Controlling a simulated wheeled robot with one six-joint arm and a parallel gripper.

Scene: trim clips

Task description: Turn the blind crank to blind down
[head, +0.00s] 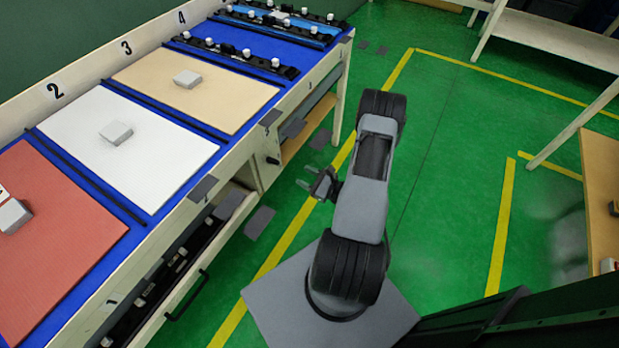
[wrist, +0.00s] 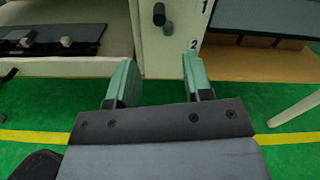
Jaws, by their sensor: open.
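A small black crank knob (wrist: 159,14) shows at the top of the wrist view, on the pale post between two openings of the bench. A dark round part (wrist: 168,28) sits just below and right of it. In the head view a small black knob (head: 272,160) shows on the bench front. My gripper (head: 318,181) is in front of the bench, apart from it, over the green floor. In the wrist view my gripper (wrist: 157,77) has its two green fingers apart with nothing between them. I cannot make out the blind for certain.
The bench carries red (head: 60,245), white (head: 125,140) and beige (head: 205,88) panels with grey blocks on them. Below, a drawer (head: 180,265) with a black handle stands open. Another table (head: 600,190) is at the right. The green floor between is clear.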

